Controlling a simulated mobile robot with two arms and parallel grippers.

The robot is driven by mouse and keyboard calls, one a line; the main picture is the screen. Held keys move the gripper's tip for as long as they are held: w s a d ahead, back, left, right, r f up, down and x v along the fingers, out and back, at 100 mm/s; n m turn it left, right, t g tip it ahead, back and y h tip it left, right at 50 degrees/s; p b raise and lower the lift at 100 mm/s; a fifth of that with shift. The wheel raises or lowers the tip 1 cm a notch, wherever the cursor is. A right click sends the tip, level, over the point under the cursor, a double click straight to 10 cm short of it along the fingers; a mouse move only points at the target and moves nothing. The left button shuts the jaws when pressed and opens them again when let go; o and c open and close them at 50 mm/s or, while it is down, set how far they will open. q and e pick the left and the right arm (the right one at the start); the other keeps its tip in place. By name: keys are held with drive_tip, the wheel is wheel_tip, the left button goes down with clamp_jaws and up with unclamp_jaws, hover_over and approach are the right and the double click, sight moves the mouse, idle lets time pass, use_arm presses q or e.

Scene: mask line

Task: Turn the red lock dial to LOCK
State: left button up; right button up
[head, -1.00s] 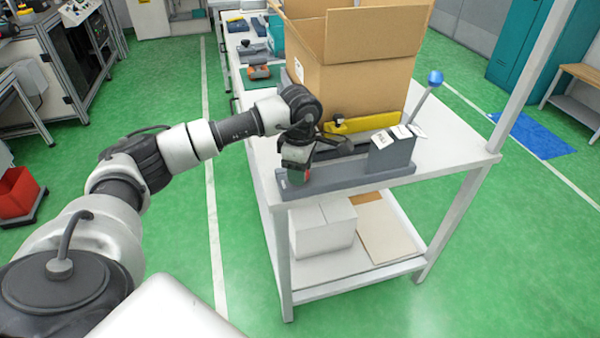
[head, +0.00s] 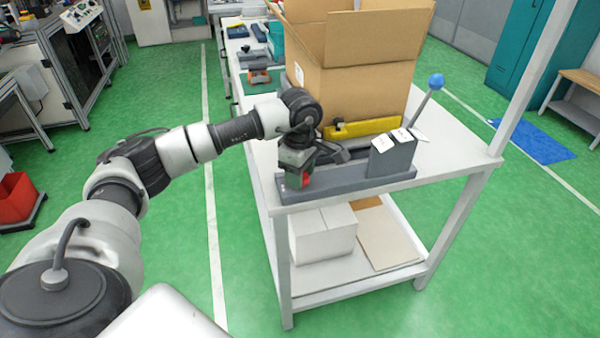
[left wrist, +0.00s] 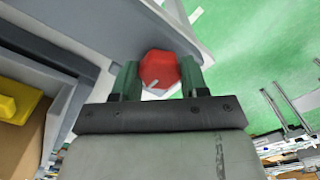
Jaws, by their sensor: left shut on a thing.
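The red lock dial (left wrist: 158,68) is a faceted knob on the grey fixture. In the left wrist view it sits between the two green fingertips of my left gripper (left wrist: 160,76), which is shut on it. A light mark shows on the dial's lower face. In the head view a bit of the red dial (head: 306,180) shows below my left gripper (head: 298,174), at the left end of the long grey base (head: 345,180). The LOCK lettering cannot be read. My right gripper is not in view.
A grey block (head: 391,158) with white labels and a blue-ball lever (head: 436,81) stands at the right end of the base. An open cardboard box (head: 365,85) and a yellow part (head: 362,127) are behind. The white table (head: 458,150) has bare room at right.

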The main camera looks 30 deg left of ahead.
use_arm(q)
drive_tip(key=o, duration=0.9)
wheel_tip(320, 180, up, 11)
drive_tip(key=shift+f, duration=0.1)
